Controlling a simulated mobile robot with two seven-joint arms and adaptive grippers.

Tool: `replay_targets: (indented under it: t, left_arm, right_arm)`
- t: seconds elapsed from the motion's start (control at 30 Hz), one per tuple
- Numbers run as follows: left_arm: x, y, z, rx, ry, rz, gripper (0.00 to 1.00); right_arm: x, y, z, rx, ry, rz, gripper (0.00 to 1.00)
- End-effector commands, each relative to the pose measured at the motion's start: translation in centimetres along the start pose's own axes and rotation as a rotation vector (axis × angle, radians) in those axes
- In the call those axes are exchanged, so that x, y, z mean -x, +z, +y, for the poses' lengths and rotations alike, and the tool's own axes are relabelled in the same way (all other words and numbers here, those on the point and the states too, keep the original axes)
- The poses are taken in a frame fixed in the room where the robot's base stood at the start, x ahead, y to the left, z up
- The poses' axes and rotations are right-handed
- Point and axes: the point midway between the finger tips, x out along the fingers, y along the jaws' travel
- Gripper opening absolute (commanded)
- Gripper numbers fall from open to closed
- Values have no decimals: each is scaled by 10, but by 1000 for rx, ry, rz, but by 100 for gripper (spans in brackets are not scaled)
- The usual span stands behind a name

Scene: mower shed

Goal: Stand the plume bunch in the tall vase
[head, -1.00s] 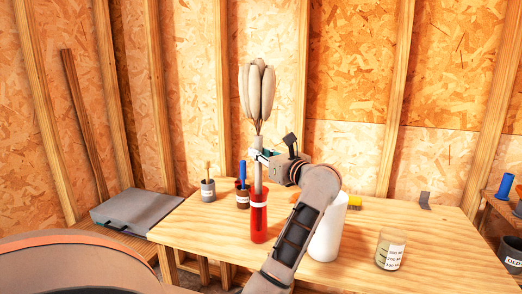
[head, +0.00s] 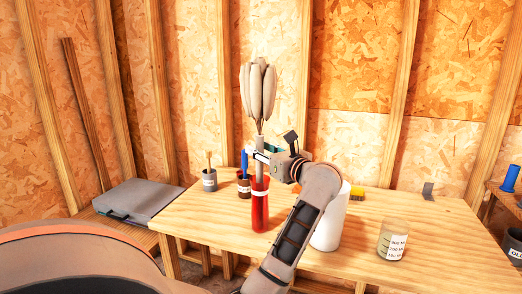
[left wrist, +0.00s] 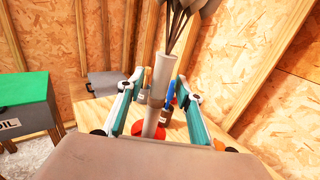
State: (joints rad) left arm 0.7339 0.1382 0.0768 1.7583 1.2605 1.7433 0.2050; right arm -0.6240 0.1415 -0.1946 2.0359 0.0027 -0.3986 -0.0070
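The plume bunch (head: 258,92) has fat pale plumes on a thick grey stem and stands upright. The tall vase (head: 260,212) is red and see-through with a white band, on the table's left half. The lower stem is inside the vase, showing faintly through its wall. In the left wrist view the two teal-sided fingers (left wrist: 159,84) flank the grey stem (left wrist: 160,85), and a bit of the red vase (left wrist: 149,132) shows below. My right gripper is not in view.
A grey cup (head: 209,183) and a dark cup (head: 244,189) with a blue-handled tool stand left of the vase. A white cylinder (head: 330,228) stands right of it, partly behind my arm. A glass beaker (head: 391,244) is farther right. The table's front left is clear.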

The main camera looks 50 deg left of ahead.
Motion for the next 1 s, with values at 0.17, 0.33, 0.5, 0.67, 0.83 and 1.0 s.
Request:
replay_targets:
  t: [0.17,0.33,0.5,0.67,0.83,1.0]
  left_arm:
    - [0,0,0,0,0,0,35]
    - [4,-1,0,0,-1,1,35]
    - [26,-1,-1,1,-4,4,35]
    - [60,-2,-1,-1,-5,4,35]
    - [92,-1,-1,0,-3,3,35]
    - [112,-1,0,0,-2,2,35]
  right_arm:
    - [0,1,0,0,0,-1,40]
    - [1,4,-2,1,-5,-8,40]
    - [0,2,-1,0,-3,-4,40]
    - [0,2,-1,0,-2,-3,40]
    - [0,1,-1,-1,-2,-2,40]
    - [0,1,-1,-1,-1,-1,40]
